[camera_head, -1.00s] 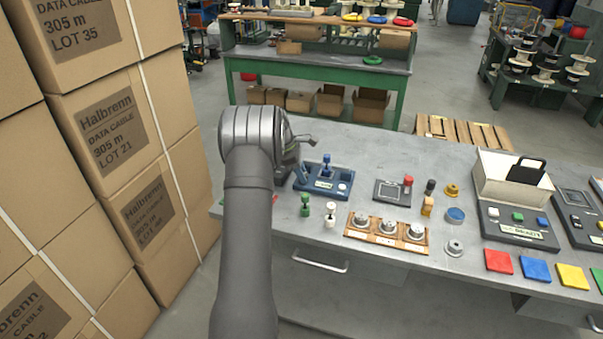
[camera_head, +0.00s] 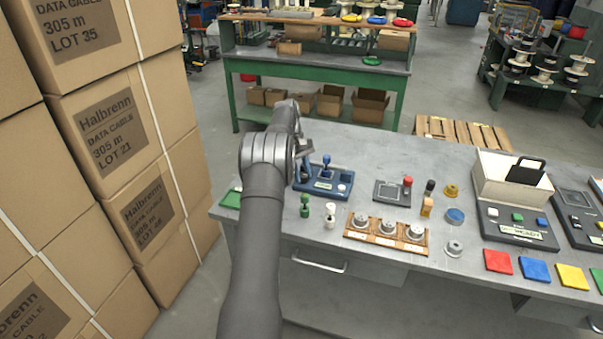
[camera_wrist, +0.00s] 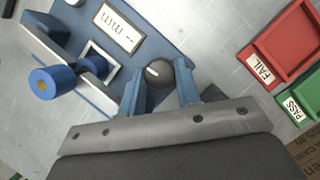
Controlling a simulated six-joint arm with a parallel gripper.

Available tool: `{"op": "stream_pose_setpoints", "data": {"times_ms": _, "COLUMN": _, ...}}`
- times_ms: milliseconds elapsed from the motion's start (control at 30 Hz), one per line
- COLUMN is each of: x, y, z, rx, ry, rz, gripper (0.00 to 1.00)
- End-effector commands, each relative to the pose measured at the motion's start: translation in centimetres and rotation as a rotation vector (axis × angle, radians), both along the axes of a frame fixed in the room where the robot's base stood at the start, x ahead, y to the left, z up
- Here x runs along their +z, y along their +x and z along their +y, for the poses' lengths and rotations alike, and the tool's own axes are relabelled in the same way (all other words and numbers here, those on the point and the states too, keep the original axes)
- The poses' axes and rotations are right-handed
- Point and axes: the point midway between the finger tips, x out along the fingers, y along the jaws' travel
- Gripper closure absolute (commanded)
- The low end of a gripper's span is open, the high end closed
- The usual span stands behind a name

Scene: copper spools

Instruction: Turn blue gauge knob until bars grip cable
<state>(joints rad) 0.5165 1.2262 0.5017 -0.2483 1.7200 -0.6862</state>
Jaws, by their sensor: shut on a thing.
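The blue gauge (camera_head: 322,190) lies on the grey bench, and the wrist view shows its body (camera_wrist: 165,40) with a marked label. Its small dark round knob (camera_wrist: 157,73) has a white index mark. My gripper (camera_wrist: 163,88) is shut on this knob, a blue finger on each side; the head view shows my gripper (camera_head: 304,180) at the gauge's left end. A blue cylinder with an orange-brown centre (camera_wrist: 43,83) stands out from the gauge beside a pale bar (camera_wrist: 52,57) and a pale square frame; it also shows in the head view (camera_head: 327,165). I cannot tell whether the bars touch it.
A red FAIL tray (camera_wrist: 288,42) and green PASS tray (camera_wrist: 297,106) lie to the right in the wrist view. Green and white upright pieces (camera_head: 304,205) (camera_head: 330,215) stand in front of the gauge. Stacked cartons (camera_head: 110,130) rise at the left.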

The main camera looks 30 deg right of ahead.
Motion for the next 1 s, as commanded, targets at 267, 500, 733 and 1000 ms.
{"op": "stream_pose_setpoints", "data": {"times_ms": 267, "x": 0.11, "y": 0.07, "z": -0.18, "rx": -0.201, "ry": -0.002, "rz": -0.003, "gripper": 0.93}}
{"op": "stream_pose_setpoints", "data": {"times_ms": 500, "x": 0.14, "y": 0.06, "z": -0.22, "rx": -0.301, "ry": -0.001, "rz": -0.003, "gripper": 0.93}}
{"op": "stream_pose_setpoints", "data": {"times_ms": 733, "x": 0.15, "y": 0.09, "z": -0.22, "rx": -0.339, "ry": -0.002, "rz": -0.004, "gripper": 0.93}}
{"op": "stream_pose_setpoints", "data": {"times_ms": 1000, "x": 0.16, "y": 0.09, "z": -0.21, "rx": -0.343, "ry": -0.001, "rz": -0.004, "gripper": 0.93}}
